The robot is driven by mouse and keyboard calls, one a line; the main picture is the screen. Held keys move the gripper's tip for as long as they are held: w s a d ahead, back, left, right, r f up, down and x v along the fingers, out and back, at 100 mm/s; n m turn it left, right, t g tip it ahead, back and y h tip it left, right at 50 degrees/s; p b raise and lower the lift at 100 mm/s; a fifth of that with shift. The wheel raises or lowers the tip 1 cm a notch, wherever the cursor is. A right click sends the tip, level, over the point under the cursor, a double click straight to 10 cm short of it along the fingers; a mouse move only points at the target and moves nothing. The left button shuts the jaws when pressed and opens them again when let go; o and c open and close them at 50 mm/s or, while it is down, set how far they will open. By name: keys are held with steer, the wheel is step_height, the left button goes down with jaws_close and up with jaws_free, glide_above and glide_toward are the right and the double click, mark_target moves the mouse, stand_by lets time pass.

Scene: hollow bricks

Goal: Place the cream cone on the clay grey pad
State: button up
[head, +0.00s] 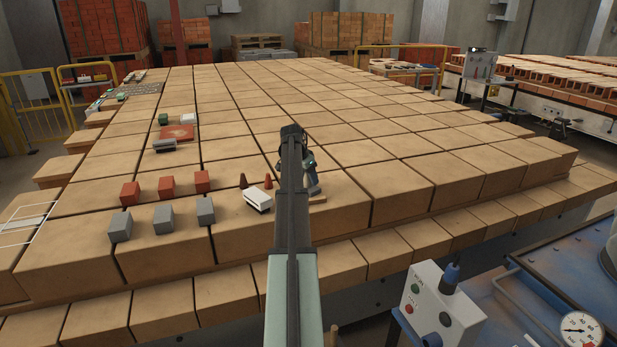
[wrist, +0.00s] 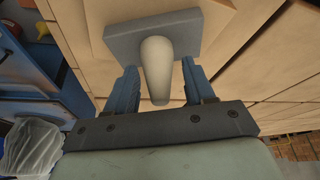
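In the wrist view the cream cone (wrist: 157,70) stands out between the two blue fingers of my gripper (wrist: 159,88). Its wide end is against the grey pad (wrist: 122,42) and appears to rest on it; its narrow end points towards the gripper's palm. A gap shows on both sides of the cone, so the fingers are open around it without touching it. The grey pad lies on a tan plate (wrist: 216,18). In the head view my gripper (head: 313,188) is low over the table, partly behind my arm, and the cone and grey pad are hidden.
Left of my gripper are two dark red cones (head: 243,181) and a white block (head: 257,200). Farther left stand several red bricks (head: 166,188) and grey bricks (head: 163,219). A red plate (head: 177,132) lies farther back. The brick table (head: 400,180) is bare to the right.

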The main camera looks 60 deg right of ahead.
steer(key=v, duration=1.2)
steer(key=shift+r, duration=0.15)
steer(key=shift+c, duration=0.2)
